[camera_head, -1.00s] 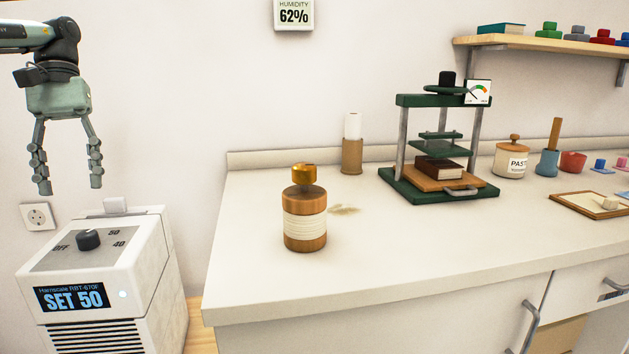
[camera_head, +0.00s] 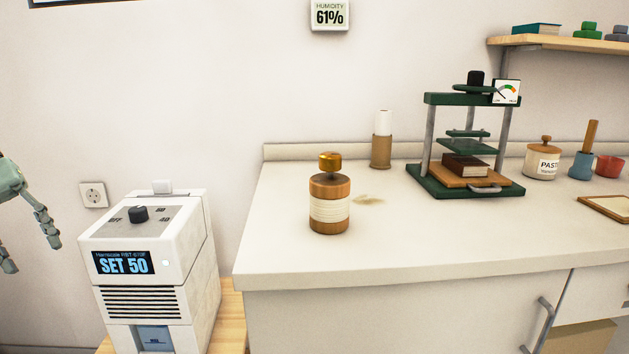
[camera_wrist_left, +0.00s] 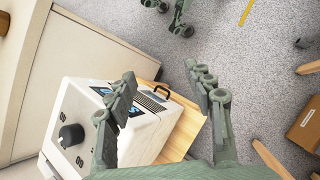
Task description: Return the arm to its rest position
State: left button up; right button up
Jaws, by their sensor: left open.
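My left gripper (camera_head: 28,242) is at the left edge of the head view, partly cut off, in the air left of the white humidifier (camera_head: 150,272). Its fingers are spread with nothing between them. In the left wrist view the fingers of my left gripper (camera_wrist_left: 168,105) are apart and empty, with the humidifier (camera_wrist_left: 75,110) below them. The humidifier's display reads SET 50, and its black dial (camera_head: 138,214) is on top. My right gripper does not show in the head view.
A counter (camera_head: 400,245) fills the right side. On it stand a wooden jar (camera_head: 329,205), a green press (camera_head: 465,190), a paste pot (camera_head: 541,160) and a blue cup (camera_head: 582,165). A wall gauge (camera_head: 330,15) reads 61%. A cardboard box (camera_wrist_left: 305,125) is on the floor.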

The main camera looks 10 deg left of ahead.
pick_arm(q)
jog(key=s+a+f+n+t+h, duration=0.2)
jog(key=s+f+n+t+h, duration=0.35)
jog(key=s+f, duration=1.3)
jog(key=s+d+f+n+t, duration=0.7)
jog(key=s+d+f, duration=0.6)
jog(key=s+f, duration=0.15)
jog(key=w+f+n+t+y, duration=0.25)
jog(key=w+n+y, duration=1.15)
jog(key=w+n, duration=1.55)
jog(key=s+d+r+n+g+y, duration=0.2)
jog(key=s+d+n+g, duration=0.15)
jog(key=d+n, duration=0.35)
jog(key=s+d+r+n+g+y, duration=0.25)
jog(key=d+n+g, duration=0.2)
jog(key=n, duration=0.45)
jog(key=s+d+f+n+g+h+p, duration=0.1)
jog(key=s+d+f+n+h, duration=0.2)
jog(key=d, duration=0.6)
notch_tip(320, 180, down, 8)
jog(key=w+g+p, duration=0.1)
jog(key=w+p, duration=0.1)
jog(key=shift+w+a+r+m+h+p, duration=0.2)
jog(key=shift+w+m+h+p, duration=0.1)
jog(key=shift+w+m+h, duration=0.1)
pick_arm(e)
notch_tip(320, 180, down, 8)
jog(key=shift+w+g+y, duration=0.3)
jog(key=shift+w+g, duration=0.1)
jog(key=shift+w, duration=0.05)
